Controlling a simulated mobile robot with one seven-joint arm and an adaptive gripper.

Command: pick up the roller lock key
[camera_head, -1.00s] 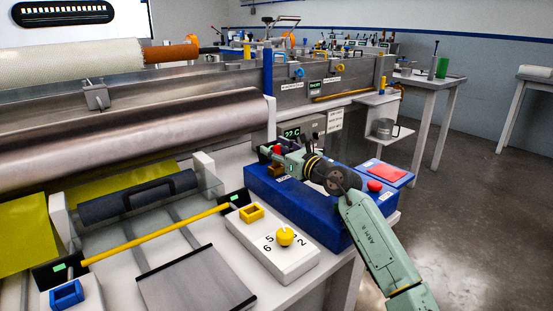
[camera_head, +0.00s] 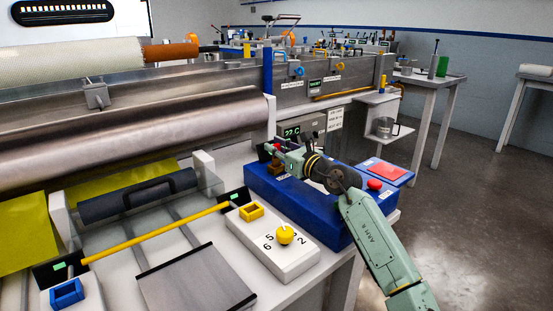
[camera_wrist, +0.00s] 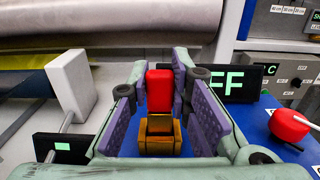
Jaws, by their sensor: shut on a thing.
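The roller lock key, which I take to be the upright red block, stands between my fingers in the wrist view (camera_wrist: 159,88). Its red top shows small in the head view (camera_head: 277,153). A brown, open-topped square holder (camera_wrist: 160,137) is right below it in the wrist view. The holder also shows at the left end of the blue box (camera_head: 277,169). My gripper (camera_wrist: 157,92) is shut on the red key, with purple pads on either side. In the head view my gripper (camera_head: 283,157) partly hides key and holder. I cannot tell whether the key is clear of the holder.
The blue box (camera_head: 312,213) carries a red button (camera_head: 374,184). A white box (camera_head: 270,247) with a yellow knob (camera_head: 285,235) and yellow holder (camera_head: 251,211) stands in front. A large metal roller (camera_head: 130,140) lies at the left. Open floor is at the right.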

